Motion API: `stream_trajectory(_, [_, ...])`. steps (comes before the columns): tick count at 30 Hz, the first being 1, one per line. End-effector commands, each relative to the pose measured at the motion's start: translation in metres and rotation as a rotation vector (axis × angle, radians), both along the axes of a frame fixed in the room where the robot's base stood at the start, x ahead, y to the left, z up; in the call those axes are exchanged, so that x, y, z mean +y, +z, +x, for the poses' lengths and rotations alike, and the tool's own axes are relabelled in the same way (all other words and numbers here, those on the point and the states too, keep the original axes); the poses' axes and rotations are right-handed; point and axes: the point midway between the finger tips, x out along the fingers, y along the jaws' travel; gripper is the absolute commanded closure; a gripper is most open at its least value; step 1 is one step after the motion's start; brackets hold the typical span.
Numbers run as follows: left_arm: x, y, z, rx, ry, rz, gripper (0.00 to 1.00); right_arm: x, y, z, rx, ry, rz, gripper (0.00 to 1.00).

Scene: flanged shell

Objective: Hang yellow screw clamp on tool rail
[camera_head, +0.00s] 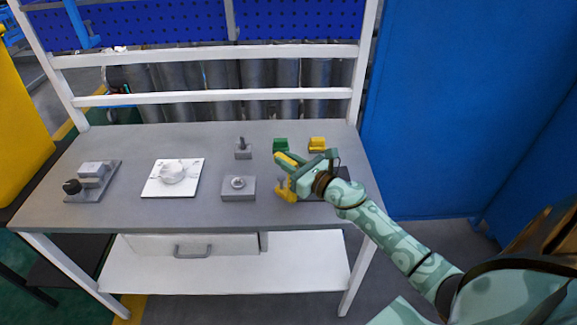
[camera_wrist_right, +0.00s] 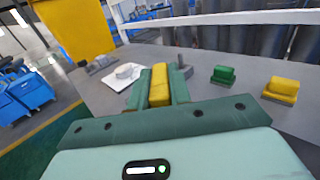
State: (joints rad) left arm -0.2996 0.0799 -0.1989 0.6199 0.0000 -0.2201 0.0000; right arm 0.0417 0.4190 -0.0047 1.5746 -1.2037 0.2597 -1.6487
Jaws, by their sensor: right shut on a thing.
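My right gripper (camera_head: 300,175) reaches in from the right over the right part of the workbench. It is shut on the yellow screw clamp (camera_head: 285,190), whose yellow parts show on both sides of the fingers. In the right wrist view a yellow bar of the clamp (camera_wrist_right: 159,86) sits between the two green fingers; the rest of it is hidden. White horizontal bars (camera_head: 210,54) cross the frame behind the bench, under a blue perforated panel (camera_head: 300,18). I cannot tell which part is the tool rail. My left gripper is not in view.
A green block (camera_head: 281,145) and a yellow block (camera_head: 317,144) stand behind the gripper. Left of it are a grey block with a ring (camera_head: 238,187), a grey block with a peg (camera_head: 243,151), a white plate (camera_head: 150,189) bearing a round part, and a grey fixture (camera_head: 98,189).

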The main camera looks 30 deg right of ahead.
Motion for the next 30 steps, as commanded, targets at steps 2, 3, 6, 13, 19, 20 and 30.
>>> stream_trajectory(2, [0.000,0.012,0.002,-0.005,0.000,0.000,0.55,0.000,0.022,0.000,-0.007,0.003,-0.007,1.00])
stream_trajectory(3, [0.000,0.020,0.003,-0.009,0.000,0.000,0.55,0.005,0.031,-0.005,-0.005,0.003,-0.004,1.00])
stream_trajectory(6, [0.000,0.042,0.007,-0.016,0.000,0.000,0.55,0.018,0.056,-0.019,-0.005,0.005,-0.005,1.00])
stream_trajectory(13, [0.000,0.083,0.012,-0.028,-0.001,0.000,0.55,0.058,0.097,-0.060,-0.003,0.004,0.001,1.00])
stream_trajectory(19, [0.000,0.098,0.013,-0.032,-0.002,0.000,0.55,0.085,0.110,-0.088,-0.003,0.001,0.001,1.00])
stream_trajectory(20, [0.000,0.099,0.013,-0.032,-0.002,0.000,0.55,0.088,0.111,-0.091,-0.003,0.002,0.001,1.00])
stream_trajectory(30, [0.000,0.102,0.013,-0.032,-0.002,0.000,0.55,0.092,0.117,-0.099,-0.004,-0.034,-0.001,1.00])
